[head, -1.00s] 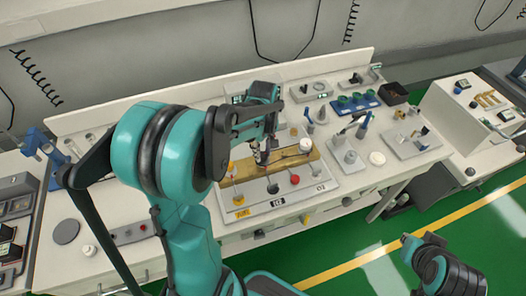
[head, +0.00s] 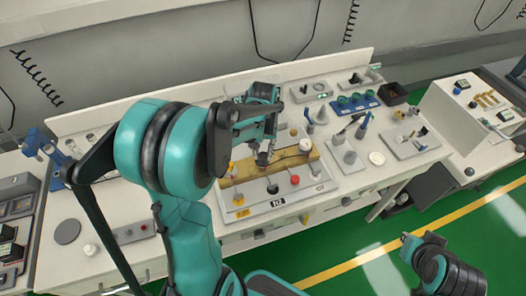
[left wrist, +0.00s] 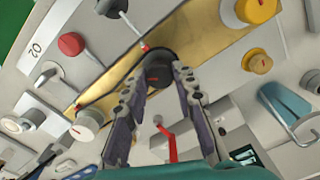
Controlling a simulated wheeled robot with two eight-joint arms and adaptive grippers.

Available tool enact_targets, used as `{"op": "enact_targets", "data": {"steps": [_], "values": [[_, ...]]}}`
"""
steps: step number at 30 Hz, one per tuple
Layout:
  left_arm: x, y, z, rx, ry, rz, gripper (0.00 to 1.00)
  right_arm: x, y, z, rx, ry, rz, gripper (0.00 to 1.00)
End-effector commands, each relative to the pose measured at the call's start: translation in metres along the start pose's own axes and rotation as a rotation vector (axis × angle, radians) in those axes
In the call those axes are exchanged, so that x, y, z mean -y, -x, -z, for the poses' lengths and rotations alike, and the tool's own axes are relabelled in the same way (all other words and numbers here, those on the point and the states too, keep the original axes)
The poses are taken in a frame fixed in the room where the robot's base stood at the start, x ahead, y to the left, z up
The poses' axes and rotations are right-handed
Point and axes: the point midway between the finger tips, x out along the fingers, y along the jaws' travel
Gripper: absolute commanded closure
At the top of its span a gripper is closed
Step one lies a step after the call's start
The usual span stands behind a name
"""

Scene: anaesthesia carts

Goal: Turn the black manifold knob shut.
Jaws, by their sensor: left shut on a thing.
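The black manifold knob (left wrist: 158,68) sits on the brass manifold bar (left wrist: 113,80), between the fingertips of my left gripper (left wrist: 155,76) in the left wrist view. The fingers reach it from both sides and are shut on it. In the head view my left gripper (head: 263,158) points down at the middle of the brass bar (head: 242,172), and it mostly hides the knob there. Part of my right arm's end (head: 428,258) shows at the lower right of the head view, apart from the bench; its fingers are not clear.
A red knob (left wrist: 71,44), a yellow knob (left wrist: 256,10), a white knob (left wrist: 88,120) and a brass knob (left wrist: 257,62) surround the held knob. A red lever (left wrist: 170,142) is close to the fingers.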

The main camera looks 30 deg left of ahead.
Motion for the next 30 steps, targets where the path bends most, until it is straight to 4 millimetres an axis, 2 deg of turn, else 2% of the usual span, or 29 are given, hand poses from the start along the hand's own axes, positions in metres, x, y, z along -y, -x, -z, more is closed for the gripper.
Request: {"op": "enact_targets", "data": {"steps": [18, 30], "values": [[-0.0003, 0.0, -0.0001, 0.0, -0.578, 0.0, 1.0, 0.0, 0.0028, 0.002, 0.0, 0.0, 0.0, 1.0], [-0.0004, -0.0001, -0.0001, 0.0, -0.855, 0.0, 1.0, 0.0, 0.0037, 0.0026, 0.0, 0.0, 0.0, 1.0]]}}
